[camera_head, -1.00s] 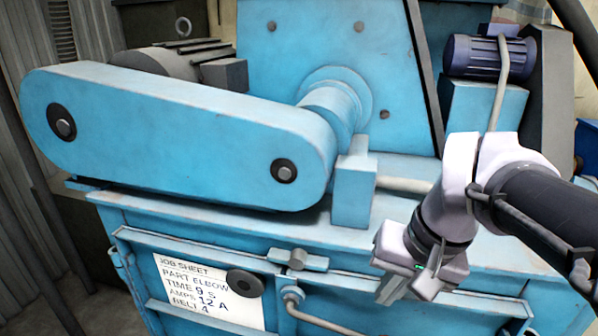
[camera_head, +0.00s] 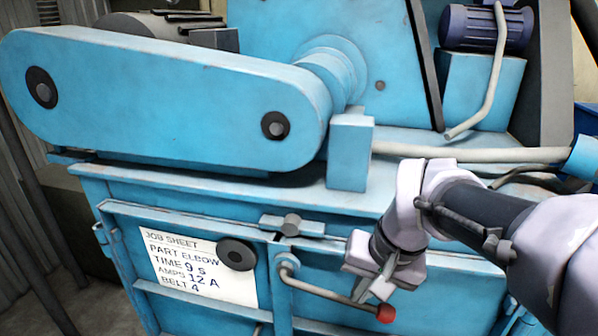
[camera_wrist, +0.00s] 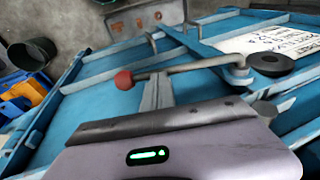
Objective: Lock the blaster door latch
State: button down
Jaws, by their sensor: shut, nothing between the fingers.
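The blue blaster door (camera_head: 330,265) has a grey lever handle (camera_head: 325,293) with a red knob (camera_head: 386,313) at its right end. The lever runs from its pivot near the job sheet down to the right. My gripper (camera_head: 361,290) is shut and empty, its tips at the lever just left of the knob; I cannot tell whether they touch. In the wrist view, the shut fingers (camera_wrist: 157,92) overlap the lever (camera_wrist: 190,69) beside the red knob (camera_wrist: 124,80). A grey catch (camera_head: 292,225) sits at the door's top edge.
A job sheet (camera_head: 200,270) and a black round knob (camera_head: 236,254) are on the door left of the lever. A blue belt guard (camera_head: 170,105) and a blue post (camera_head: 349,152) stand above. The wrist view shows a dark bucket (camera_wrist: 32,53) and yellow bins (camera_wrist: 25,92) beyond the door.

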jog(key=shift+w+a+f, duration=0.1)
jog(key=shift+f, duration=0.4)
jog(key=shift+f+b, duration=0.1)
jog(key=shift+b, duration=0.2)
jog(key=shift+f+y+b, duration=0.4)
jog(key=shift+f+b, duration=0.2)
jog(key=shift+b, duration=0.3)
jog(key=w+a+f+m+t+y+b, duration=0.1)
jog(key=a+f+y+b, duration=0.4)
jog(key=b, duration=1.3)
jog(key=w+a+f+t+y+b, duration=0.2)
jog(key=a+f+t+y+b, duration=0.2)
jog(key=b, duration=1.4)
jog(key=shift+a+f+m+y, duration=0.4)
jog(key=shift+a+f+y, duration=0.1)
jog(key=shift+f+y, duration=1.45)
jog(key=shift+w+f, duration=0.1)
